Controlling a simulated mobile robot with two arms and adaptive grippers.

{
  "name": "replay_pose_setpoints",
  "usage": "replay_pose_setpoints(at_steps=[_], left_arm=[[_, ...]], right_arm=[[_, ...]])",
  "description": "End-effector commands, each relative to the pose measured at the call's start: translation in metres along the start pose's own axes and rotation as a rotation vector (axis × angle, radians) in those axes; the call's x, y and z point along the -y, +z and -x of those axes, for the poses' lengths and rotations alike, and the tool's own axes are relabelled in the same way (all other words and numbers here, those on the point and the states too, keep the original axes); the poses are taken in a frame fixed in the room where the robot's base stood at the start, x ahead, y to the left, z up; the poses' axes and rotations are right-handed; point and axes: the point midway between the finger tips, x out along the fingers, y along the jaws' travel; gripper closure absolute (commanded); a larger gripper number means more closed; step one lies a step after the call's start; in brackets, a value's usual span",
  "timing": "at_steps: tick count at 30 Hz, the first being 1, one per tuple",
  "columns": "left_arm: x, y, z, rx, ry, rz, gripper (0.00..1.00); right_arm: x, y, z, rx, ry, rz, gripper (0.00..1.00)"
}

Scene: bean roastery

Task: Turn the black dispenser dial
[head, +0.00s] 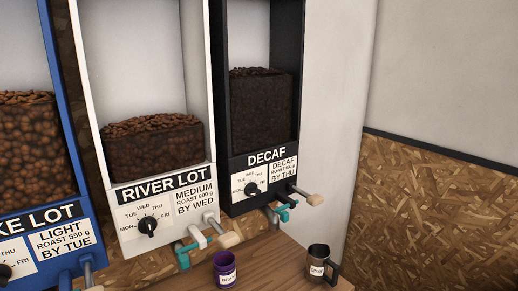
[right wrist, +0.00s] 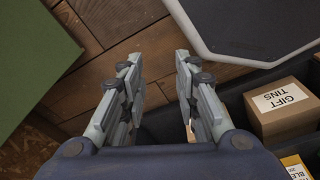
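The black dispenser (head: 262,160), labelled DECAF and "BY THU", stands at the right of the row in the head view, with dark beans behind its clear front. Its dial (head: 251,188) is a small black knob on a white plate marked MON to FRI. Its pointer seems to face left, near MON, but is too small to read surely. No gripper is near the dial in the head view. My right gripper (right wrist: 158,72) shows in the right wrist view, its two fingers apart with nothing between them. My left gripper is in neither view.
A white RIVER LOT dispenser (head: 189,151) and a blue one (head: 65,209) stand to the left. Near my right gripper are a grey-rimmed board (right wrist: 255,30) and a GIFT TINS box (right wrist: 283,108).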

Motion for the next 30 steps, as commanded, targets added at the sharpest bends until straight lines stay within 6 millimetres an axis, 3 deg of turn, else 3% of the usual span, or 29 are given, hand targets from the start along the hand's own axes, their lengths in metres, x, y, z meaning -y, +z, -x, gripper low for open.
replay_pose_setpoints(at_steps=[3, 9, 30], left_arm=[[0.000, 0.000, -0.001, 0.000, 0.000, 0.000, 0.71], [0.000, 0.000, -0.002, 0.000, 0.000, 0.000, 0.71], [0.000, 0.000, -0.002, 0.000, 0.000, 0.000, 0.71]], right_arm=[[0.001, 0.039, -0.019, 0.024, -0.001, 0.005, 0.71], [0.001, 0.074, -0.030, 0.037, -0.002, 0.009, 0.71], [0.001, 0.079, -0.031, 0.039, -0.002, 0.010, 0.71]])
